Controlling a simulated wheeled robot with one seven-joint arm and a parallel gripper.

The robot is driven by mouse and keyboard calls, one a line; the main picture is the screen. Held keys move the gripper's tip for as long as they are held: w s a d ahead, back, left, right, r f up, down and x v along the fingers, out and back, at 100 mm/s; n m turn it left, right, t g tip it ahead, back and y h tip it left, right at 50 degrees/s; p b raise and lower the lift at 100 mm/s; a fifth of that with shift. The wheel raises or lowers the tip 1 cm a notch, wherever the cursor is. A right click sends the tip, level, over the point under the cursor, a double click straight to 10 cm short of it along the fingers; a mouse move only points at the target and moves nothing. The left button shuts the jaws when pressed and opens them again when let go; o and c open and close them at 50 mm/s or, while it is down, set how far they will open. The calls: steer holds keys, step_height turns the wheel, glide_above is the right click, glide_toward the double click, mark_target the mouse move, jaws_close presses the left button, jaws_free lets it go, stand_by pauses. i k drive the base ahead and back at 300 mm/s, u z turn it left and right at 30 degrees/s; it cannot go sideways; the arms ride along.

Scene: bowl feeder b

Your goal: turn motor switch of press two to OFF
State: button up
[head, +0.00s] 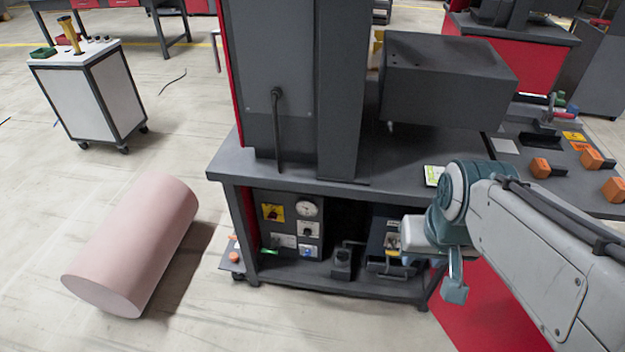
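A grey press (290,80) stands on a dark bench. Under the benchtop is a control panel (290,240). A blue-and-white fitting (307,251) sits below. I cannot read the labels, so I cannot tell which is the motor switch or its position. My gripper (428,240) is right of the panel, apart from it, in front of the bench's lower shelf. Its fingers are not clear.
The benchtop edge (300,184) overhangs the panel. Black devices (343,262) stand on the lower shelf between panel and gripper. A large pink cylinder (135,245) lies on the floor at left. A white cart (90,95) stands behind it. Floor before the bench is clear.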

mark_target(272, 216)
steer(key=z, duration=0.15)
steer(key=k, duration=0.45)
steer(key=u, duration=0.75)
steer(key=i, duration=1.1)
steer(key=z, duration=0.6)
